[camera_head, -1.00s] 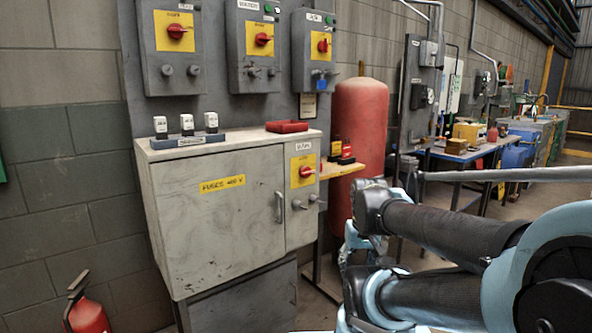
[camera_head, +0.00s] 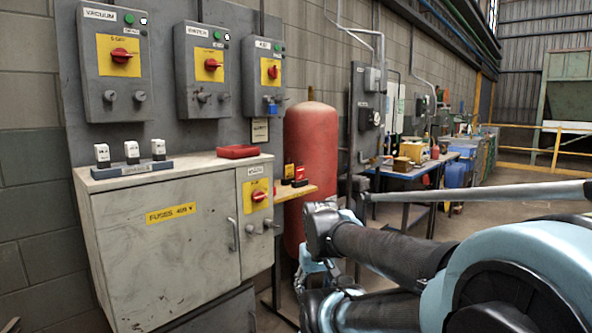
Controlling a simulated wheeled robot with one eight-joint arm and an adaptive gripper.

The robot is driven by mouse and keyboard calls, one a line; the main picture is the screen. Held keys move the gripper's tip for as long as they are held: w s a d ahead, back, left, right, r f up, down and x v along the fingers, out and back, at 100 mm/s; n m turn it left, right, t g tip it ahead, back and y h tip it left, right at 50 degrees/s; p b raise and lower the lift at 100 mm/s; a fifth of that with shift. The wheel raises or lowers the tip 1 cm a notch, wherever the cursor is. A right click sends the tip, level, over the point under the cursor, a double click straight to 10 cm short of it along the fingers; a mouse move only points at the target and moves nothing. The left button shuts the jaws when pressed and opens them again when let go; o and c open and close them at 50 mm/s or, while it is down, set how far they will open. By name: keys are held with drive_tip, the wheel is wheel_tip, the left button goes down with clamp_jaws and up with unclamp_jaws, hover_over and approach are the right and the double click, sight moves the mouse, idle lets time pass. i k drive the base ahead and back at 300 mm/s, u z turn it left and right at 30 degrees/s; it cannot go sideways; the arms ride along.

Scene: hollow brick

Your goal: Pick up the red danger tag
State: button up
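A small red upright piece (camera_head: 299,172), which looks like the red danger tag, stands on a wooden shelf (camera_head: 300,193) to the right of the grey fuse cabinet. It is too small to read. A yellow and black piece (camera_head: 288,172) stands just left of it. My arm reaches in from the right, and its elbow is in front of and below the shelf in the picture. I cannot make out my gripper's fingers in this view.
The fuse cabinet (camera_head: 165,235) carries a red tray (camera_head: 237,152) and a rack (camera_head: 132,169) of white-topped pieces. Switch boxes hang above. A red tank (camera_head: 311,140) stands behind the shelf. A blue table (camera_head: 400,172) is further back, with open floor at right.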

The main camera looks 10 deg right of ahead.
sight(300, 171)
drive_tip(key=u, duration=0.7)
drive_tip(key=k, duration=0.85)
drive_tip(key=z, duration=0.75)
drive_tip(key=i, duration=1)
drive_tip(key=u, duration=0.05)
